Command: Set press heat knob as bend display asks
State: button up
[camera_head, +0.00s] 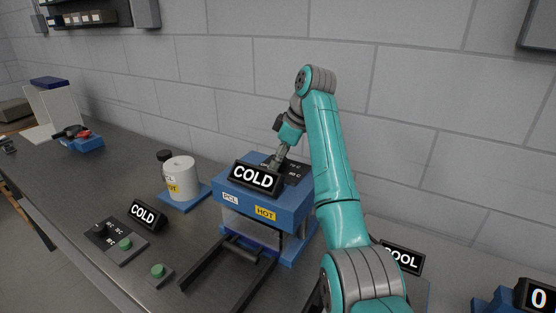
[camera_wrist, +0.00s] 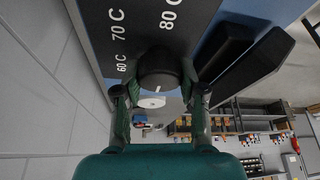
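The blue press (camera_head: 262,207) stands on the bench with a tilted COLD display (camera_head: 254,178) on it and PCL and HOT labels on its front. My gripper (camera_head: 280,160) is down at the press's top, behind that display. In the wrist view a dark round knob (camera_wrist: 160,66) sits between the fingertips (camera_wrist: 160,84); whether they touch it is unclear. A dial panel (camera_wrist: 140,22) around it reads 60 C, 70 C and 80 C. Another COLD display (camera_head: 144,214) stands left on the bench, and a COOL display (camera_head: 402,257) is partly hidden behind my arm.
A control panel (camera_head: 115,241) with a green button and a separate green button box (camera_head: 158,274) lie front left. A white drum (camera_head: 180,178) with a yellow label stands left of the press. A display reading 0 (camera_head: 538,298) is at far right. The wall is close behind.

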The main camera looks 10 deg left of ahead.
jog(key=shift+m, duration=0.3)
jog(key=m+t, duration=0.1)
jog(key=m, duration=0.1)
jog(key=m+t+h, duration=0.1)
jog(key=m, duration=0.2)
jog(key=shift+w, duration=0.1)
jog(key=m+h, duration=0.1)
jog(key=m, duration=0.2)
jog(key=m+t, duration=0.1)
jog(key=m, duration=0.2)
jog(key=shift+d+f+h, duration=0.1)
jog(key=shift+d+h, duration=0.1)
jog(key=shift+h, duration=0.2)
dwell(0.3)
jog(key=o, duration=1.1)
jog(key=shift+o, duration=0.2)
